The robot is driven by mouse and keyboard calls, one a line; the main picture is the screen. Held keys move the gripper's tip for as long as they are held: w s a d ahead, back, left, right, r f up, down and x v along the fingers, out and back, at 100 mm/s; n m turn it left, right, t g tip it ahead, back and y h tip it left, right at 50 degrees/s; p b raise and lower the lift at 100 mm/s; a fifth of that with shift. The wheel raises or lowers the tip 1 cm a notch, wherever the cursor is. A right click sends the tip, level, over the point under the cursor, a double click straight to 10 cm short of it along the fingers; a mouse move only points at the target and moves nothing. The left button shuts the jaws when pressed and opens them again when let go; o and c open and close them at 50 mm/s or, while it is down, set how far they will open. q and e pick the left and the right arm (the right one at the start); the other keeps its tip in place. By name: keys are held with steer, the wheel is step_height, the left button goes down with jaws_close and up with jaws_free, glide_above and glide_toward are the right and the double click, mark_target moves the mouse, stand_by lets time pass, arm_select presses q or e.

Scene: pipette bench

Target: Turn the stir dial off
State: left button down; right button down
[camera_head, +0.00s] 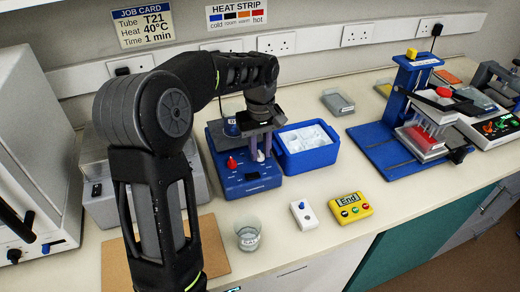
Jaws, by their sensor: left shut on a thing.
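I cannot make out which control is the stir dial. My left arm reaches over from the left, and its left gripper (263,138) points down over the device's right part. It is shut on a slim pale tube-like thing (261,156), mostly hidden by the fingers. A blue round part (231,127) shows at the device's back. My right gripper is out of view.
A blue ice box (308,158) stands close right of the device. A glass beaker (248,236), a white box with a blue knob (303,214) and a yellow End box (350,208) are in front. A blue stand (372,145) is further right.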

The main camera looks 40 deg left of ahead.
mark_target(260, 153)
arm_select(q)
steer(key=c, duration=1.2)
jaws_free()
step_height(260, 153, up, 8)
steer(key=shift+f+b, duration=0.1)
steer(key=shift+b, duration=0.3)
